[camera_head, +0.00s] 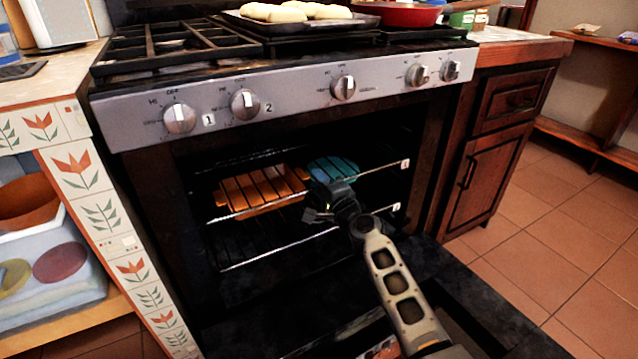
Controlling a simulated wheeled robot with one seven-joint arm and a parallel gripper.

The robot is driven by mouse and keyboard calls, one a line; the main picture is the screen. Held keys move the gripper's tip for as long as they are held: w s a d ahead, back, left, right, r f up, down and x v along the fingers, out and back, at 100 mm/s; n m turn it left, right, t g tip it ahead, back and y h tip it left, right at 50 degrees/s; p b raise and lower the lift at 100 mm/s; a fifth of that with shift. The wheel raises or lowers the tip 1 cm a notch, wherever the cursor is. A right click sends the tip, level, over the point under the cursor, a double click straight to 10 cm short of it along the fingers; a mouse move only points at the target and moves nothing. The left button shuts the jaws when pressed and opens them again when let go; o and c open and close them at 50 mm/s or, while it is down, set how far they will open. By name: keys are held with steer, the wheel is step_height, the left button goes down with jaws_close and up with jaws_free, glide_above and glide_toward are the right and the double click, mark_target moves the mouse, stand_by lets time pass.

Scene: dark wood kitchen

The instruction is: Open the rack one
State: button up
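The oven (150,165) has its door (440,285) lowered open. Inside are two wire racks. The upper rack (375,168) has a small white tag at its right end and bears an orange tray (245,192) and a teal round dish (335,167). The lower rack (265,261) also has a white tag and looks empty. The tags are too small to read surely. My gripper (314,212) is at the oven opening, in front of the upper rack's right half, near its front bar. It is dark and small there, so its fingers and any contact with the bar are unclear.
The stovetop above holds a tray of pale rolls (290,12) and a red pan (400,14). A wooden cabinet (495,135) stands close on the right, and a tiled counter side (85,190) on the left. The tiled floor (570,230) at right is clear.

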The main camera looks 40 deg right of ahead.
jaws_close()
steer(key=shift+s, duration=0.15)
